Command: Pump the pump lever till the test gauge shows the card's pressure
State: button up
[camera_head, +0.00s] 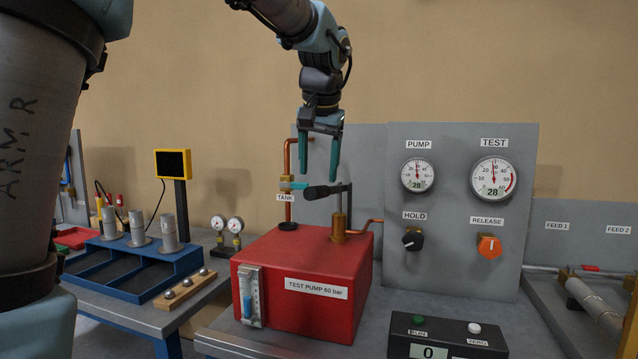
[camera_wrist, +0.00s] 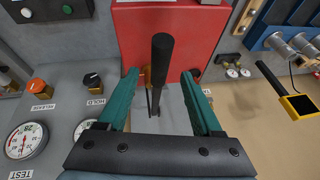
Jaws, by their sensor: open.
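The pump lever (camera_head: 326,191) has a black handle and sits on a brass post on the red test pump box (camera_head: 300,317). My gripper (camera_head: 319,180) is open just above the handle, pointing down. In the wrist view the black handle (camera_wrist: 161,60) shows between the two spread teal fingers, with gaps on both sides.
The panel also has a black HOLD knob (camera_head: 413,239) and an orange RELEASE knob (camera_head: 488,245). A copper TANK pipe (camera_head: 288,160) with a teal-handled valve stands left of the lever. A box with RUN and ZERO buttons (camera_head: 447,335) reads 0. A blue rack (camera_head: 120,267) stands left.

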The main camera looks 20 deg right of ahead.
aim_at(331, 190)
jog(key=shift+p+x, duration=0.5)
jog(key=shift+x, duration=2.1)
grip_shut()
